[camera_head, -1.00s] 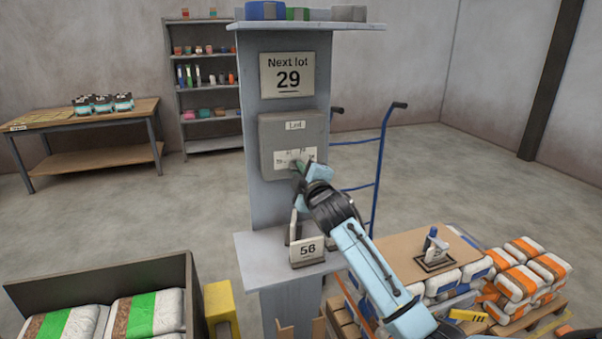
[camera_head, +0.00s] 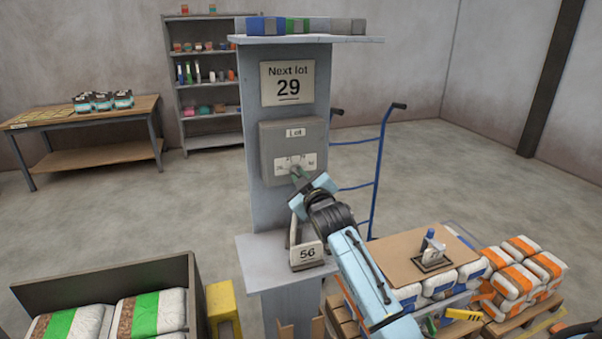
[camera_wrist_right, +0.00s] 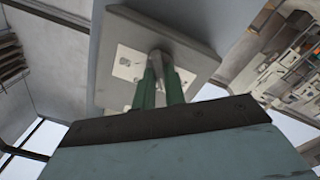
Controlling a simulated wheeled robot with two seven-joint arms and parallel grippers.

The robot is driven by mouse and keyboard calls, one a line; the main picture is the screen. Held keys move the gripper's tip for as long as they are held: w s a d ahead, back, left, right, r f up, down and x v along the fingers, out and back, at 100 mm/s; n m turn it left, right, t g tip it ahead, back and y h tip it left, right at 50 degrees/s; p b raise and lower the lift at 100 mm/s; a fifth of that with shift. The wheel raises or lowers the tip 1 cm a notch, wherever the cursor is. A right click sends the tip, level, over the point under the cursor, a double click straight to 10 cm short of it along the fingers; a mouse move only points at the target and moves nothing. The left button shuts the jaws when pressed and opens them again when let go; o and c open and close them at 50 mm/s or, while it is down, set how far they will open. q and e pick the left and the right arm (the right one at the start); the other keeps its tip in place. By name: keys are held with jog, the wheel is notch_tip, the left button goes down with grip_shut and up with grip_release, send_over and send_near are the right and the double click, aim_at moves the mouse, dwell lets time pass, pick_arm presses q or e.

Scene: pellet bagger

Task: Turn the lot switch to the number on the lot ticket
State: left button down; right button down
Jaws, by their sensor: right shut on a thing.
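The sign reading "Next lot 29" (camera_head: 287,84) is on the upper part of the grey post. Below it is the grey switch box labelled "Lot" (camera_head: 269,153), with a pale dial plate; its numbers are too small to read surely. My right gripper (camera_head: 297,173) is at the dial, its green fingers shut on the switch knob. In the right wrist view the fingers (camera_wrist_right: 160,88) close around the grey knob (camera_wrist_right: 157,62) in front of the plate (camera_wrist_right: 127,68). The fingers hide much of the knob, so its pointed number cannot be told. My left gripper is not in view.
A card reading "56" (camera_head: 307,254) stands on the post's small lower shelf (camera_head: 262,262), close under my right arm. Stacked bags and a board (camera_head: 400,262) are at right. A blue hand truck (camera_head: 378,175) stands behind the post. A bin of bags (camera_head: 190,290) is at lower left.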

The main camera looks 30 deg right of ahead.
jog(key=m+p, duration=0.3)
jog(key=m, duration=0.3)
jog(key=shift+r+m+p, duration=0.1)
jog(key=shift+m+p, duration=0.2)
jog(key=m+p, duration=0.2)
jog(key=m, duration=0.2)
jog(key=shift+d+m, duration=0.1)
jog(key=shift+m, duration=0.3)
jog(key=c, duration=1.5)
grip_release()
jog(key=shift+o, duration=0.2)
jog(key=v, duration=1.3)
jog(key=shift+s, duration=0.25)
